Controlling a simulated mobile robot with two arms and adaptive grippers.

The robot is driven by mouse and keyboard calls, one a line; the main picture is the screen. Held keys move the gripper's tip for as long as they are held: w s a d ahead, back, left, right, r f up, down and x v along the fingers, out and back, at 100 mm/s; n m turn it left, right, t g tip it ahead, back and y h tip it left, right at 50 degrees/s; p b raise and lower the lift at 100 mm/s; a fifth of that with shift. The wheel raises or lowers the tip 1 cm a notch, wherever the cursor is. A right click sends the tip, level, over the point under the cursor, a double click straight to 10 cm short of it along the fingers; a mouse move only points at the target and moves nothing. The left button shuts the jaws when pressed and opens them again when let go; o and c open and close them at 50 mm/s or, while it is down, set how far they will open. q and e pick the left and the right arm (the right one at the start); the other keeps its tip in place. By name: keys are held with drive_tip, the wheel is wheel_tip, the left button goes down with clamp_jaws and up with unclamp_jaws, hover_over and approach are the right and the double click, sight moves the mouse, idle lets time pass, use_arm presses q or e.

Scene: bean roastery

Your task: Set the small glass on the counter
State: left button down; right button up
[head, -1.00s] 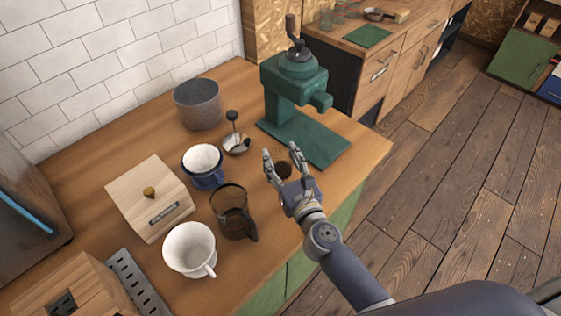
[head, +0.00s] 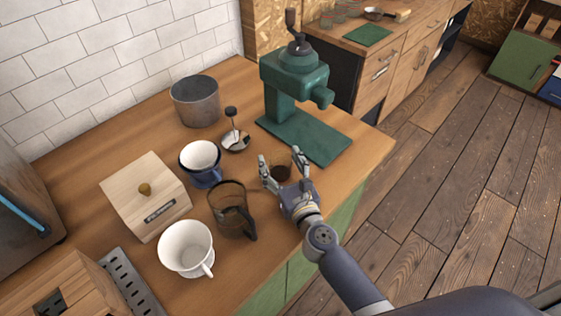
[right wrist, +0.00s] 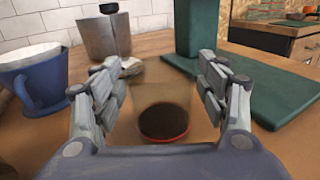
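The small glass (head: 281,172) is clear with a dark liquid in its bottom, and it stands upright on the wooden counter (head: 278,222), beside the green grinder's base. It also shows in the right wrist view (right wrist: 163,118), between the fingers. My right gripper (head: 279,158) is open around the glass, with one finger on each side and narrow gaps visible between fingers and glass. My left gripper is not in view.
The green grinder (head: 296,88) stands behind the glass. A glass mug (head: 229,208), white cup (head: 186,248), blue dripper (head: 203,172), grey canister (head: 195,101) and wooden box (head: 140,198) stand to the left. Bare counter lies in front, near the edge.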

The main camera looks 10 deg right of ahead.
drive_tip(key=shift+r, duration=0.25)
drive_tip(key=shift+s+f, duration=0.15)
drive_tip(key=shift+s, duration=0.15)
drive_tip(key=s+b, duration=0.1)
drive_tip(key=s, duration=0.2)
drive_tip(key=s+d, duration=0.1)
drive_tip(key=s, duration=0.2)
drive_tip(key=s+b, duration=0.1)
drive_tip(key=s, duration=0.3)
drive_tip(key=shift+s+d+f+b, duration=0.1)
drive_tip(key=shift+d+b, duration=0.15)
drive_tip(key=shift+b, duration=0.1)
drive_tip(key=shift+s+d+r, duration=0.1)
drive_tip(key=shift+s+r, duration=0.1)
drive_tip(key=shift+s, duration=0.4)
